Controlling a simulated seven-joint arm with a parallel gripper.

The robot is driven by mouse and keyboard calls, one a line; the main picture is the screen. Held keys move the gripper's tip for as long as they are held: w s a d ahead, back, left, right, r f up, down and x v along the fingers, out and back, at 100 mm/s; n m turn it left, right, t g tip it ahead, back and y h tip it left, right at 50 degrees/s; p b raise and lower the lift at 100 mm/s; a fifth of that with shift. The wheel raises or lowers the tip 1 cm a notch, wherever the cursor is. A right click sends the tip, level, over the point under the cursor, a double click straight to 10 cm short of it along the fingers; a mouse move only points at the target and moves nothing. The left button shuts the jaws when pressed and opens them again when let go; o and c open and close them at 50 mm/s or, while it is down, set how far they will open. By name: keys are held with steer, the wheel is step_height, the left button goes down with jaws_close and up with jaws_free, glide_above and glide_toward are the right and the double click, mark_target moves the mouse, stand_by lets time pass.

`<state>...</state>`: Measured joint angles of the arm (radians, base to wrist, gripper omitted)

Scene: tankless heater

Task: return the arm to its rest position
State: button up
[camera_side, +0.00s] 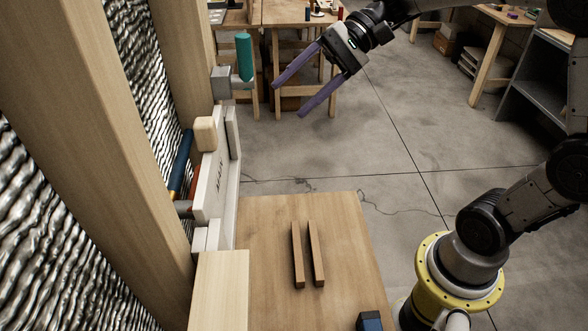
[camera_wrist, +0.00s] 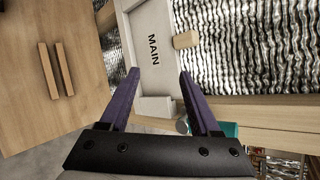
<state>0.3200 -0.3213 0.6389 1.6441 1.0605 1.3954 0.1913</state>
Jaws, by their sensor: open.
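My gripper (camera_side: 288,100) has two purple fingers, spread apart with nothing between them. In the side view it is raised in the air at the upper middle, to the right of the teal cylinder (camera_side: 244,57) and apart from it. In the wrist view my gripper (camera_wrist: 150,78) shows both fingers pointing up the picture. Beyond the fingertips is a white panel marked MAIN (camera_wrist: 152,35). My arm reaches in from the upper right of the side view.
A wooden table (camera_side: 265,215) bears two brown wooden strips (camera_side: 306,255) and a small dark blue object (camera_side: 369,321). A wooden post (camera_side: 95,120) and crinkled foil wall (camera_side: 150,90) stand at the left. Open floor (camera_side: 400,150) lies below and right of my gripper.

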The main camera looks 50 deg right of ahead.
steer(key=s+d+f+n+t+h, duration=0.1)
steer(key=s+d+f+n+h, duration=0.2)
steer(key=s, duration=0.6)
steer(key=s+d+f+n+t+h, duration=0.1)
steer(key=s+d+f+n+h, duration=0.3)
steer(key=s+h, duration=0.4)
steer(key=shift+s+d+f+n, duration=0.15)
steer(key=shift+s+d+n, duration=0.55)
steer(key=shift+n, duration=0.6)
steer(key=shift+w+d, duration=0.1)
